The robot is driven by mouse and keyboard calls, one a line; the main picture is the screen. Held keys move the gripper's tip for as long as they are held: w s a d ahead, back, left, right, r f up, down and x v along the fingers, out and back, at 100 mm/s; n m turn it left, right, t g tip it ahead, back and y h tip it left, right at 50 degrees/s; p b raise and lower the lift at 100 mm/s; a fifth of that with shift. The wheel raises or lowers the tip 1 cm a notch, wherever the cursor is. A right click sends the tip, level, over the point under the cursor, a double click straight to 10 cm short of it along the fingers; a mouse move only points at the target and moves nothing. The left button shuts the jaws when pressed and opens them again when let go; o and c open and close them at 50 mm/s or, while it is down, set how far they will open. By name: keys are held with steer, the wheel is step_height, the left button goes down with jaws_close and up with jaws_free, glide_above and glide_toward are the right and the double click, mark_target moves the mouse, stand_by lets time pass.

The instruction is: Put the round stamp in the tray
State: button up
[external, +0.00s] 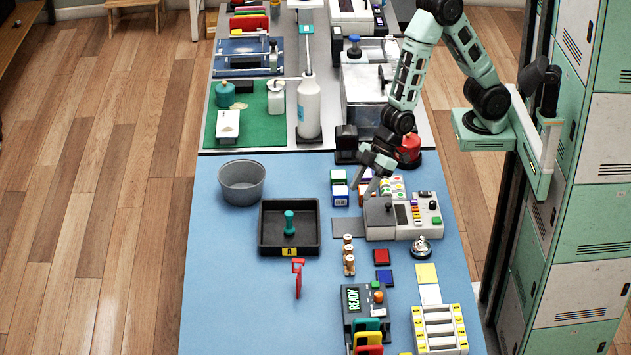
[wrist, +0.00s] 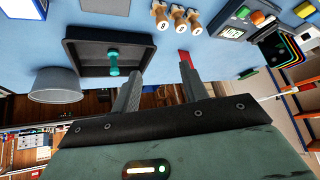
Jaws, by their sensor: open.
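The teal stamp (external: 289,224) stands upright on the floor of the black tray (external: 263,246), which has a yellow A label on its front. In the wrist view the stamp (wrist: 113,62) is also inside the tray (wrist: 92,75). My gripper (external: 372,184) is right of the tray, above the table near the grey device. In the wrist view its fingers (wrist: 160,78) are spread apart with nothing between them. It is apart from the stamp.
A grey bowl (external: 242,186) stands behind the tray to the left. A red item (external: 298,276) lies in front of the tray. Small wooden stamps (external: 348,254) and a grey device (external: 400,217) stand to the right. The blue table's front left is clear.

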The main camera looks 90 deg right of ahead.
steer(key=s+d+r+g+h, duration=0.2)
steer(key=s+d+r, duration=0.1)
steer(key=s, duration=0.8)
steer(key=s+d+r+n+g+h, duration=0.1)
steer(key=s+d+r+g, duration=0.2)
steer(key=s, duration=0.8)
steer(key=shift+s+r+g+h, duration=0.3)
steer(key=shift+s+r+h, duration=0.1)
steer(key=shift+r, duration=0.5)
